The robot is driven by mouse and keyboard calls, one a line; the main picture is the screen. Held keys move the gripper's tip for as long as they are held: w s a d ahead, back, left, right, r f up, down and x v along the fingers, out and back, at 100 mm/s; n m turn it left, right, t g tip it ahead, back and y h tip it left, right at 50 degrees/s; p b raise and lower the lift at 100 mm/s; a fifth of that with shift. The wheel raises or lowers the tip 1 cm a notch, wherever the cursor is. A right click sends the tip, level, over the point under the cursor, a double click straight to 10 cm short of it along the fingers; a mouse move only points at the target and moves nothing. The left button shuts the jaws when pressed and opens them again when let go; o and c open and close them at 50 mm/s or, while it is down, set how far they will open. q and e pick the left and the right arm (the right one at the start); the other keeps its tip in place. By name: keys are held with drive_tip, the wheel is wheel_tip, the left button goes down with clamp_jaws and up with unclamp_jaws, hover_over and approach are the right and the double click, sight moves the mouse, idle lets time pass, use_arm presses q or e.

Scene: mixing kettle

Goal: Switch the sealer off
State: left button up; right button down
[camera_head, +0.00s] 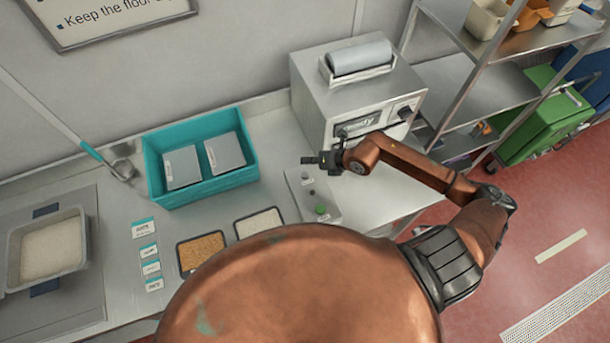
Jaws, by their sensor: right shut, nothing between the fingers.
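The sealer (315,95) is a grey metal box at the back of the bench, with a film roll (360,57) on top. My right gripper (312,160) is shut and empty, pointing left. In the picture it is just above the control box and in front of the sealer; I cannot tell its height. My left gripper is not in view.
A teal bin (152,172) with two grey packs stands left of the sealer. Trays of orange grains (201,254) and pale grains (259,224), labels (146,250) and a scale pan (82,245) are on the bench. Shelves (470,88) and a green cart (535,120) stand right.

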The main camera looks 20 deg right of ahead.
sight(307, 175)
wheel_tip(307, 175, down, 6)
drive_tip(key=b, duration=0.4)
drive_tip(key=shift+f, duration=0.35)
drive_tip(key=shift+f, duration=0.1)
idle(0.9)
drive_tip(key=shift+f+b, duration=0.3)
drive_tip(key=shift+b, duration=0.1)
drive_tip(key=shift+f, duration=0.5)
idle(0.5)
idle(0.3)
drive_tip(key=shift+r+p, duration=0.55)
drive_tip(key=shift+r, duration=0.35)
